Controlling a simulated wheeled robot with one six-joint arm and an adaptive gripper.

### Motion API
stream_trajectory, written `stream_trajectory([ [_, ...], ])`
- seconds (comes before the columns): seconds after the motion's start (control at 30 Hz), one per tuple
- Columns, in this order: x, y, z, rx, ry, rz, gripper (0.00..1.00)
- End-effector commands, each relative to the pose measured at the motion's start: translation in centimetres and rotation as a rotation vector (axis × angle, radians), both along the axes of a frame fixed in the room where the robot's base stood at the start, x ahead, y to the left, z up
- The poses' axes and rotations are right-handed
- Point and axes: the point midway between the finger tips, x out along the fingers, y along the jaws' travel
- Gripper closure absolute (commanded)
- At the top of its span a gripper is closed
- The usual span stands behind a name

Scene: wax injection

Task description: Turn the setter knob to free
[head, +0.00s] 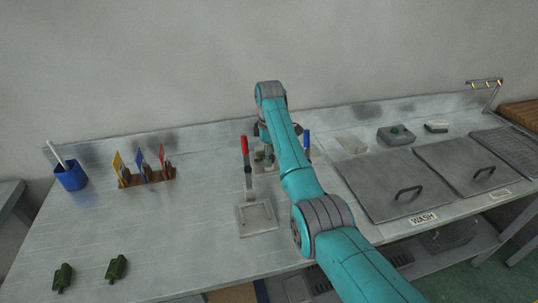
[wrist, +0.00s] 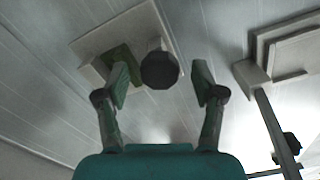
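In the wrist view a dark, many-sided knob (wrist: 159,71) shows near the middle, with a pale post behind it. I take it for the setter knob, though no marking is readable. It stands over a pale plate (wrist: 97,42), with a green patch beside the post. My gripper (wrist: 163,80) is open, its two fingers apart on the left and right of the knob; neither clearly touches it. In the head view my arm hides most of my gripper (head: 263,140) and the fixture under it at the back middle of the bench.
A red-handled lever (head: 245,160) stands upright on a square plate left of my arm. A blue-handled lever (head: 307,146) is just right of it. A metal lid marked WASH (head: 375,180) lies further right. The bench (head: 190,225) is clear at front left, except two green pieces (head: 62,278).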

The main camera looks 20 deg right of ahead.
Motion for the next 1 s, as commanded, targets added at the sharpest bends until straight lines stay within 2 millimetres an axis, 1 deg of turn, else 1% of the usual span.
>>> stream_trajectory([
  [0.27,0.0,0.0,0.3,0.001,-0.001,-0.001,0.32],
  [0.37,0.1,0.0,1.3,0.0,-0.003,-0.001,0.32],
  [0.6,0.1,0.0,5.1,0.0,-0.003,0.0,0.32],
  [0.7,0.1,0.0,6.3,0.001,-0.001,0.0,0.32],
  [0.83,0.0,0.0,7.2,0.0,-0.001,0.0,0.32],
  [1.0,0.0,0.0,7.5,0.0,0.0,0.0,0.32],
])
